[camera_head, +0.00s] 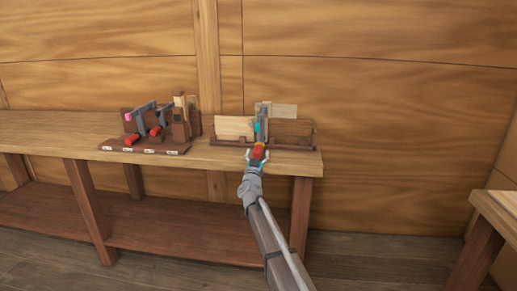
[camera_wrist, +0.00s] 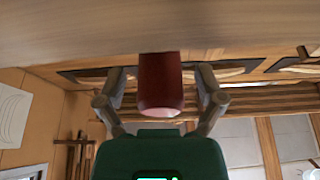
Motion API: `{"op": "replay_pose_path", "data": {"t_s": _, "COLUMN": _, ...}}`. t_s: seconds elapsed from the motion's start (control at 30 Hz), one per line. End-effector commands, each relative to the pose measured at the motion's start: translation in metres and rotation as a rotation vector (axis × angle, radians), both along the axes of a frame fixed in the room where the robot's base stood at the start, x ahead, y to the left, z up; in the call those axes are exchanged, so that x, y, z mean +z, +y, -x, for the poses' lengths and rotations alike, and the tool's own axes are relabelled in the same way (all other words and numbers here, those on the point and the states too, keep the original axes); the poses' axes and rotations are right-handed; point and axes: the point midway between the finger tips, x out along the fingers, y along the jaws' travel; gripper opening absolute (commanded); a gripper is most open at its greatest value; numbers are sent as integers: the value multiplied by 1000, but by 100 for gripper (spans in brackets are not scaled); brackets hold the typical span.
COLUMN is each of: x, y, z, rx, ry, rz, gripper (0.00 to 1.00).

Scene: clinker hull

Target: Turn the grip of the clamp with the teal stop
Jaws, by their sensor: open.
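The clamp with the teal stop (camera_head: 258,127) is grey and stands upright at the wooden boards near the right end of the bench. Its red grip (camera_head: 258,151) points toward me at the bench's front edge. In the wrist view the grip (camera_wrist: 160,88) is a dark red, rounded handle in the middle. My gripper (camera_head: 257,161) is open, with one finger on each side of the grip. In the wrist view gaps show between the grip and both fingers of my gripper (camera_wrist: 160,76). The teal stop is not visible in the wrist view.
To the left, a dark rack (camera_head: 145,149) on the bench (camera_head: 80,131) holds other grey clamps with red grips, one with a pink stop (camera_head: 128,117). A wooden wall stands close behind. Another table (camera_head: 497,208) is at the far right, with open floor between.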

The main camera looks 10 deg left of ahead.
Motion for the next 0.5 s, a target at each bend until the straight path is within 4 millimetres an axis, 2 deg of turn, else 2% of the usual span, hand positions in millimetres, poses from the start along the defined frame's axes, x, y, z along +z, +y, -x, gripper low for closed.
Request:
{"op": "replay_pose_path", "data": {"t_s": 0.17, "x": 5, "y": 0, "z": -12, "rx": 0, "ry": 1, "rz": -1, "gripper": 87}}
{"op": "replay_pose_path", "data": {"t_s": 0.5, "x": 5, "y": 0, "z": -13, "rx": 1, "ry": 0, "rz": -1, "gripper": 87}}
